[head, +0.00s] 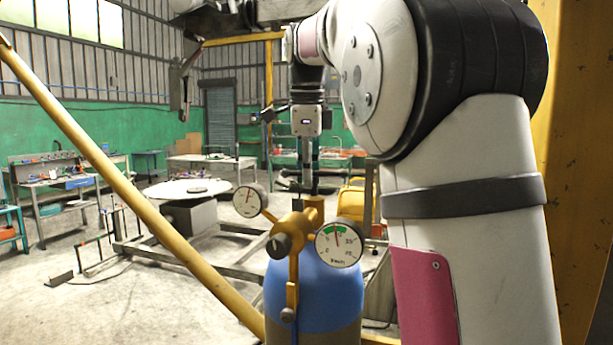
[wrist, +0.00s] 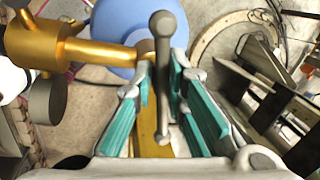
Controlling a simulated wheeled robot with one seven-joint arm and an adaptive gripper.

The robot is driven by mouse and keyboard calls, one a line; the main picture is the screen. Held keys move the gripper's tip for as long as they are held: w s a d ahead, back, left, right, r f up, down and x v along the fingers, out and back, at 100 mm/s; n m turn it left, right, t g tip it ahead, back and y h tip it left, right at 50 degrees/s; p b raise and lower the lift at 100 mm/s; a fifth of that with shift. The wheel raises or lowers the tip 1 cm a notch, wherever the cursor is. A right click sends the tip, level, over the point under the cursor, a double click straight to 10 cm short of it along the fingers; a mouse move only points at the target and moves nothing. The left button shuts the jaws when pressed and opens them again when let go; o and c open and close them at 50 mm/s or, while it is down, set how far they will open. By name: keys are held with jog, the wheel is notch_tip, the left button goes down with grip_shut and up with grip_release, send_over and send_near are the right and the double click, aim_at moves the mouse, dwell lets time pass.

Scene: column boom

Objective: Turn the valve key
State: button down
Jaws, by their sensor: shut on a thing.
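The blue gas cylinder (head: 312,295) stands upright in the head view with a brass valve and regulator (head: 294,262) on top. The cylinder's blue shoulder (wrist: 112,32) also shows at the top of the wrist view. The valve key (wrist: 162,85) is a dark grey metal bar with a rounded knob end, lying lengthwise between the teal finger pads. My gripper (head: 308,180) points down over the cylinder's valve. In the wrist view my gripper (wrist: 160,68) is shut on the valve key. The key's seat on the valve stem is not clear.
Two round gauges, a left one (head: 250,200) and a right one (head: 339,243), stick out beside the valve. A yellow slanted bar (head: 120,180) crosses the left side. A round white table (head: 187,190) and workbenches (head: 60,185) stand farther back. Open floor lies at left.

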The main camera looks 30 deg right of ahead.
jog(key=shift+w+d+m, duration=0.15)
jog(key=shift+d+m, duration=0.15)
jog(key=shift+m, duration=0.9)
jog(key=shift+d+h, duration=0.1)
jog(key=shift+h, duration=0.2)
jog(key=shift+f+m, duration=0.1)
jog(key=shift+m, duration=0.2)
jog(key=c, duration=1.7)
grip_release()
jog(key=shift+d+g, duration=0.15)
jog(key=shift+g, duration=0.15)
jog(key=shift+a+r, duration=0.25)
jog(key=shift+r, duration=0.35)
jog(key=shift+v, duration=3.15)
jog(key=shift+s, duration=0.2)
